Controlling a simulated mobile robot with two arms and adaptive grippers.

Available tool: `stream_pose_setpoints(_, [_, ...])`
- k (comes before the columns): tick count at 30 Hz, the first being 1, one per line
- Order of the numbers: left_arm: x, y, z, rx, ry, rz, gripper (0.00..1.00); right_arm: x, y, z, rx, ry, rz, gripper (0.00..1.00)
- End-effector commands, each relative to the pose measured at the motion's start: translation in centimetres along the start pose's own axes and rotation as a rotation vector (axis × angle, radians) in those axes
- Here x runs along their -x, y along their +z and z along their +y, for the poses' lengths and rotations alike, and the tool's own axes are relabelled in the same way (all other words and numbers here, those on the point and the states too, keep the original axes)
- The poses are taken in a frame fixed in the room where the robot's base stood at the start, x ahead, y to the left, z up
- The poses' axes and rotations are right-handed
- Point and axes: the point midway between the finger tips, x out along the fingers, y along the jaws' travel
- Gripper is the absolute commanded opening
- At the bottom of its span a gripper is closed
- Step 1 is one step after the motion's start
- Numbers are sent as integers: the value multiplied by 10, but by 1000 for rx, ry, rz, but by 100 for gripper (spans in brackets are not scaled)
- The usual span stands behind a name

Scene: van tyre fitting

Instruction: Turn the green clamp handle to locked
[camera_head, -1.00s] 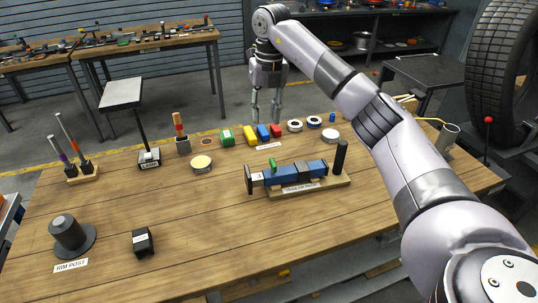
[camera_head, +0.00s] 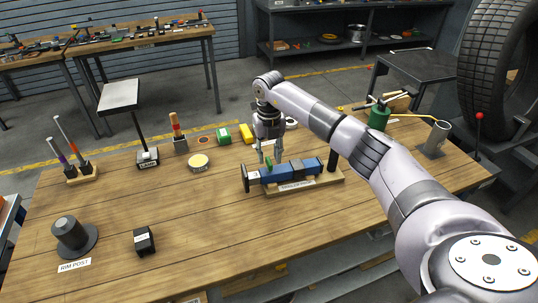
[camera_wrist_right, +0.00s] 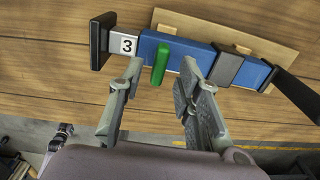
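The green clamp handle (camera_head: 268,162) stands on a blue clamp body (camera_head: 290,172) mounted on a wooden base (camera_head: 325,181) on the workbench. My right gripper (camera_head: 271,158) is right above the handle, fingers pointing down. In the right wrist view its two fingers (camera_wrist_right: 161,72) are apart, one on each side of the handle, with gaps visible. My left gripper is in neither view.
A dark upright post (camera_head: 333,156) stands at the clamp's right end. The front of the bench is clear between the black block (camera_head: 144,240) and the clamp.

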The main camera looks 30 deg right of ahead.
Motion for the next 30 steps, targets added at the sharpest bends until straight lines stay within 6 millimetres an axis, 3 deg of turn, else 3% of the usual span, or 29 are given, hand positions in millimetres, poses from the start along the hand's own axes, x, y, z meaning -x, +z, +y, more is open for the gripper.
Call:
stream_pose_setpoints(6, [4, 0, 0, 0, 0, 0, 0, -15, 0, 0, 1, 0, 0, 32])
stream_pose_setpoints(14, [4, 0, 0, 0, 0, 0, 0, -17, 0, 0, 1, 0, 0, 32])
stream_pose_setpoints(30, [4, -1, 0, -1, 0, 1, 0, -16, 0, 0, 1, 0, -1, 0])
